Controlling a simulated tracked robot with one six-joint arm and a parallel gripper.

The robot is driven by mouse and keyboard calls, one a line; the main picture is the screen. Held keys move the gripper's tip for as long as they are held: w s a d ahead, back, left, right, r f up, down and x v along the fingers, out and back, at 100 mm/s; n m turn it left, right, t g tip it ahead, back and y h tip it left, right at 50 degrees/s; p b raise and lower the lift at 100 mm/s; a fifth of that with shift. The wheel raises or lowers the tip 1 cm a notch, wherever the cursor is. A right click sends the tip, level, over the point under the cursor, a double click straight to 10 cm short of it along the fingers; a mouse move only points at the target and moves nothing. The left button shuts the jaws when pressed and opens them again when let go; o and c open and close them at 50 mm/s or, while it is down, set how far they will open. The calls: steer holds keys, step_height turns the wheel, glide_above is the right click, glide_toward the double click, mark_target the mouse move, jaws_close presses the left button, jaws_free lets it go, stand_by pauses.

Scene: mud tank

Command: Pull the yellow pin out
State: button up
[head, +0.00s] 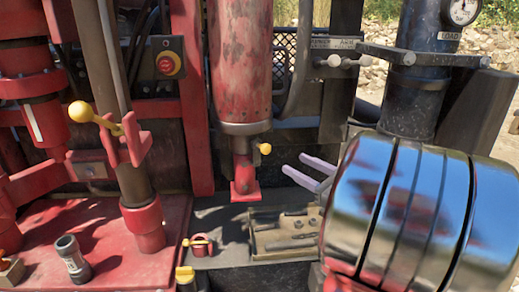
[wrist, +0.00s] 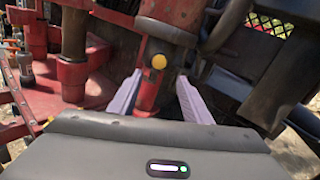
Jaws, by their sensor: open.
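A yellow pin with a round knob (head: 265,148) sticks out of the lower end of the red cylinder, just above its red foot. In the wrist view the yellow knob (wrist: 159,61) faces me, slightly above the line between the fingertips; its shaft is hidden. My gripper (head: 294,163) is open, with two pale lilac fingers pointing at the pin from the right. The fingertips are a little apart from the knob and nothing is between them. In the wrist view my gripper (wrist: 160,76) has one finger on each side below the knob.
A yellow ball-ended lever (head: 79,111) sits in a red bracket at left. A tray of tools (head: 284,232) lies below the fingers, beside a red ring with a yellow part (head: 199,244). A black hose (wrist: 228,22) passes right of the pin.

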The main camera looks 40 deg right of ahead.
mark_target(268, 150)
steer(key=shift+w, duration=0.1)
steer(key=w, duration=1.3)
steer(key=shift+w+a, duration=0.15)
steer(key=shift+w, duration=0.25)
jaws_close()
stand_by(0.4)
